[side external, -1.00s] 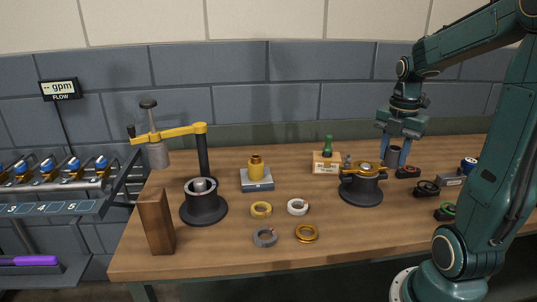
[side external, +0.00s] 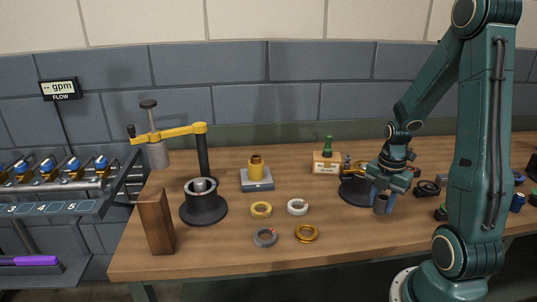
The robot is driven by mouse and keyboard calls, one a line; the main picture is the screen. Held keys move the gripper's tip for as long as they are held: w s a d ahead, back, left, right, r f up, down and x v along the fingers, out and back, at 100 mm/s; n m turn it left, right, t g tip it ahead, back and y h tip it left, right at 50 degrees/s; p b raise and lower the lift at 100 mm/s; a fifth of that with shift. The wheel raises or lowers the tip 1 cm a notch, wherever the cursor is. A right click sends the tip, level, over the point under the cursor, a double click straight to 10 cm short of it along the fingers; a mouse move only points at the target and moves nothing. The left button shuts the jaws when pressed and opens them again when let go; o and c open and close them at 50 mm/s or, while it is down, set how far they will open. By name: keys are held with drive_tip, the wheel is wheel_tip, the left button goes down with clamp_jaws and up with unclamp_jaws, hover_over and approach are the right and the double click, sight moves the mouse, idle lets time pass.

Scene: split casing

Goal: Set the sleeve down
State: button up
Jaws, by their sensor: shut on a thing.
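My gripper (side external: 385,197) is low over the right part of the bench, pointing down. It is shut on the sleeve (side external: 381,205), a small dark grey cylinder held upright between the blue fingers. The sleeve is in front of and to the right of a dark round casing base (side external: 353,191), which my gripper and wrist partly hide. I cannot tell whether the sleeve's lower end touches the bench top.
Several rings lie at the middle front: a yellow one (side external: 261,210), a white one (side external: 297,207), a grey one (side external: 265,237) and a gold one (side external: 306,233). A press stand (side external: 204,206) and a wooden block (side external: 156,222) stand left. Bare bench (side external: 350,240) lies front right.

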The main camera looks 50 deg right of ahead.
sight(376, 223)
drive_tip(key=shift+f, duration=0.15)
drive_tip(key=shift+f, duration=1.85)
drive_tip(key=shift+f, duration=0.1)
drive_tip(key=o, duration=1.1)
wheel_tip(376, 223, up, 12)
drive_tip(key=shift+r, duration=0.2)
